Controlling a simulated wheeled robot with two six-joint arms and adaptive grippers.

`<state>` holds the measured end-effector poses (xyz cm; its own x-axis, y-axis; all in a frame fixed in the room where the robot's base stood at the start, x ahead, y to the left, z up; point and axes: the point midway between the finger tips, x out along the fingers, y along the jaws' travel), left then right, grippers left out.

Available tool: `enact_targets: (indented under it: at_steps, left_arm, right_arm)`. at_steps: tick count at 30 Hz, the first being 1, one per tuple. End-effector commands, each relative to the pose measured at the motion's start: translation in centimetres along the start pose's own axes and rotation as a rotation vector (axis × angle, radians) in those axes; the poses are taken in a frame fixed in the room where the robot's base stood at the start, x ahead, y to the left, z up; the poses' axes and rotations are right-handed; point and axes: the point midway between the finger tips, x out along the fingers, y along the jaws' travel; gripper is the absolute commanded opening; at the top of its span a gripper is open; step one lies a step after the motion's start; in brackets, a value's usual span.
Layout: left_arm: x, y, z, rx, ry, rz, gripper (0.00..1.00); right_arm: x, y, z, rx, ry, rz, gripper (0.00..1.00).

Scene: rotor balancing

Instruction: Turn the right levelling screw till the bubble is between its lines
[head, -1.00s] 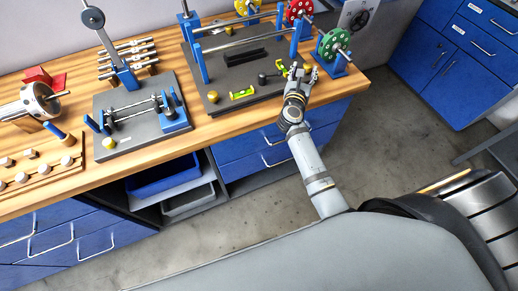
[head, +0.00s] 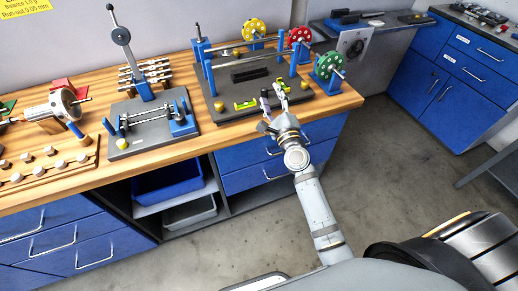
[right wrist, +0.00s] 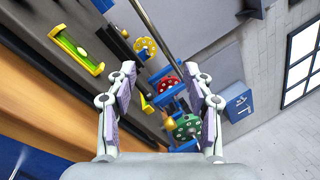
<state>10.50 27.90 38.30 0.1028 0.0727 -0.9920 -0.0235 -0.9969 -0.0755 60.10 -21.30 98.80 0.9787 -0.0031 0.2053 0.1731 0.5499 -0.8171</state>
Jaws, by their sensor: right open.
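The dark rotor stand base (head: 225,90) lies on the wooden bench. A yellow-green level (head: 246,104) sits on its front part, and it also shows in the right wrist view (right wrist: 76,50); its bubble is too small to place against its lines. A second yellow-green level (head: 281,81) sits further right. The brass right levelling screw (head: 305,86) is at the base's right front corner; in the right wrist view the screw (right wrist: 169,123) appears between the finger tips, beyond them. My right gripper (head: 274,96) is open and empty, apart from the screw, in front of it. My left gripper is out of view.
A brass left screw (head: 219,106) stands at the base's left front. Red (head: 299,38), yellow (head: 254,28) and green (head: 328,65) discs stand at the stand's back and right. A smaller stand (head: 150,125) is to the left. Open floor lies right of the bench.

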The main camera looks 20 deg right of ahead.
Motion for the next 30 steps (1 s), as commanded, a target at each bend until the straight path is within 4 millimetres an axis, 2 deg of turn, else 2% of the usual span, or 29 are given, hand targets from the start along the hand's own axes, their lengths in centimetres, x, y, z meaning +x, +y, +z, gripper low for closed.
enact_targets:
  at_steps: [4, 9, 14, 18, 24, 30]
  left_arm:
    - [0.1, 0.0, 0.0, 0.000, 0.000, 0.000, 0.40]
    - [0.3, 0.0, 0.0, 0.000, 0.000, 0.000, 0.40]
    - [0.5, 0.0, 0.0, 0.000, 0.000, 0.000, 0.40]
    - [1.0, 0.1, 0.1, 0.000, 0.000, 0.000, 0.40]
    - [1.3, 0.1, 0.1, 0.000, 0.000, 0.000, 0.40]
    - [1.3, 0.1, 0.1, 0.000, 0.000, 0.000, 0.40]
  right_arm:
    - [-1.8, 2.2, 2.0, -0.243, -0.106, 0.126, 0.52]
    - [-4.4, 5.0, 3.2, -0.507, -0.214, 0.268, 0.52]
    - [-7.2, 7.6, 3.3, -0.745, -0.308, 0.402, 0.52]
    - [-9.4, 9.4, 2.5, -0.911, -0.367, 0.493, 0.52]
    - [-11.4, 10.7, 1.7, -1.054, -0.419, 0.577, 0.52]
    - [-11.9, 11.0, 1.4, -1.091, -0.432, 0.600, 0.52]
